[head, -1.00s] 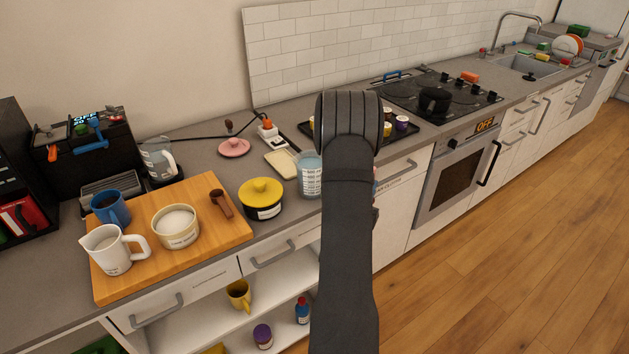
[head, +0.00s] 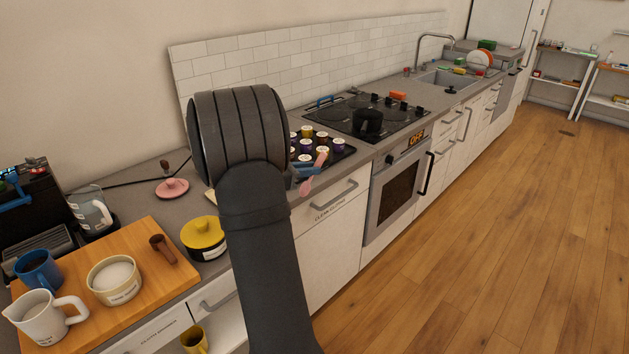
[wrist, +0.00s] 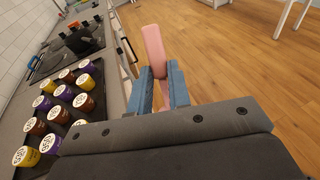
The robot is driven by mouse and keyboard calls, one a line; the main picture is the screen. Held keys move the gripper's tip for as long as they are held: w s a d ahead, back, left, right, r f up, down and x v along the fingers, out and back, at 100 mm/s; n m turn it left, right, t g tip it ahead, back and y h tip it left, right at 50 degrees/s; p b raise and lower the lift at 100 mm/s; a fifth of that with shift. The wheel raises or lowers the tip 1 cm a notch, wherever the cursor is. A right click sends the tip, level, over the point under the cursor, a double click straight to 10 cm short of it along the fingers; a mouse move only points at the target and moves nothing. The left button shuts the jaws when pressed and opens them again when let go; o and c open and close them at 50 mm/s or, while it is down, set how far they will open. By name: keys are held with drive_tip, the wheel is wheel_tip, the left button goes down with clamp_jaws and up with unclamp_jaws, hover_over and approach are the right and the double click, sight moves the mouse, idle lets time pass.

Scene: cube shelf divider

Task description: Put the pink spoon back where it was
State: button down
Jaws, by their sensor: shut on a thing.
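The pink spoon (head: 316,172) is held in my gripper (head: 306,172), just in front of the counter edge beside the tray of jars. In the wrist view the pink spoon (wrist: 155,50) sticks out forward between the blue fingers of my gripper (wrist: 160,90), which are shut on it. It is above the floor side of the counter edge there. My arm hides part of the counter in the head view.
A black tray (head: 337,158) of several small capped jars stands on the counter close to the gripper. The stove (head: 345,110) with a black pot (head: 367,121) is beyond. A yellow lidded pot (head: 203,236) and a wooden board (head: 182,281) are left. Open floor is right.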

drive_tip(key=a+r+g+y, duration=0.2)
drive_tip(key=a+r+y, duration=0.15)
drive_tip(key=a, duration=0.45)
drive_tip(key=n+g+y, duration=0.1)
drive_tip(key=n+y, duration=1)
drive_tip(key=n, duration=0.1)
hover_over(114, 242)
drive_tip(key=s, duration=0.2)
wheel_tip(114, 242, down, 6)
drive_tip(key=shift+h, duration=0.25)
drive_tip(key=shift+w+f, duration=0.15)
drive_tip(key=shift+f, duration=2.2)
drive_tip(key=shift+w+f, duration=0.1)
drive_tip(key=shift+f, duration=2.2)
drive_tip(key=shift+f, duration=0.2)
drive_tip(key=c, duration=1.7)
unclamp_jaws()
